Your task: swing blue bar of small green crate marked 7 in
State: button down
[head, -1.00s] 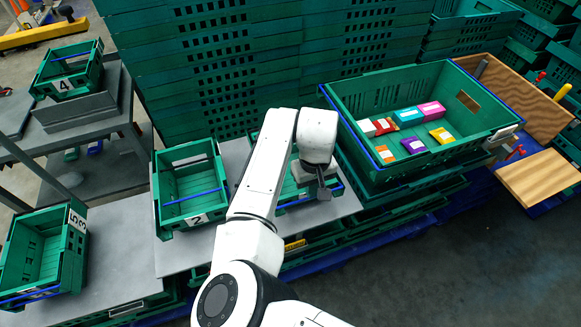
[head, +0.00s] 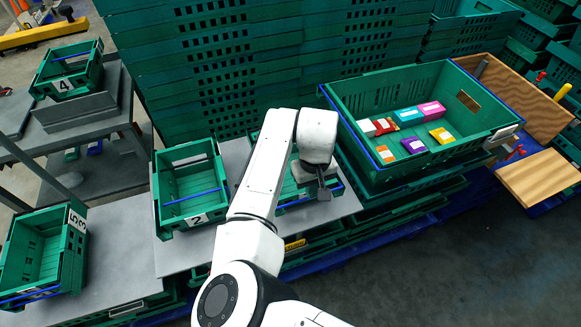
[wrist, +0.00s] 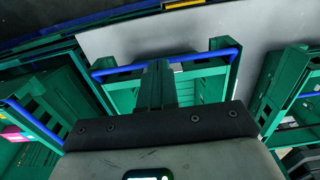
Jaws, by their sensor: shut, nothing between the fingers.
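A small green crate (head: 289,188) stands on the grey table, largely hidden behind my arm in the head view; its number does not show. In the wrist view this crate (wrist: 205,88) lies under my gripper. Its blue bar (wrist: 207,55) spans the crate's end at the top of that view; part of the bar (head: 294,203) shows low at the crate's front in the head view. My gripper (head: 324,193) is shut and empty, over the crate's right front part. In the wrist view its fingers (wrist: 157,72) overlap the bar's middle; I cannot tell whether they touch it.
Crate 2 (head: 163,219) stands to the left, with a gap between. A large green crate (head: 460,152) with several coloured boxes stands close on the right. Tall stacks of green crates (head: 215,60) rise behind. Grey tabletop (head: 180,256) is bare in front of crate 2.

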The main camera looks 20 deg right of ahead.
jog(key=shift+f, duration=0.55)
jog(key=shift+r+p, duration=0.25)
jog(key=shift+p, duration=0.05)
jog(key=shift+s, duration=0.15)
dwell(0.6)
jog(key=shift+s+p, duration=1.15)
jog(key=shift+p, duration=0.05)
jog(key=shift+f, duration=0.15)
jog(key=shift+f, duration=0.7)
jog(key=shift+w+b, duration=0.4)
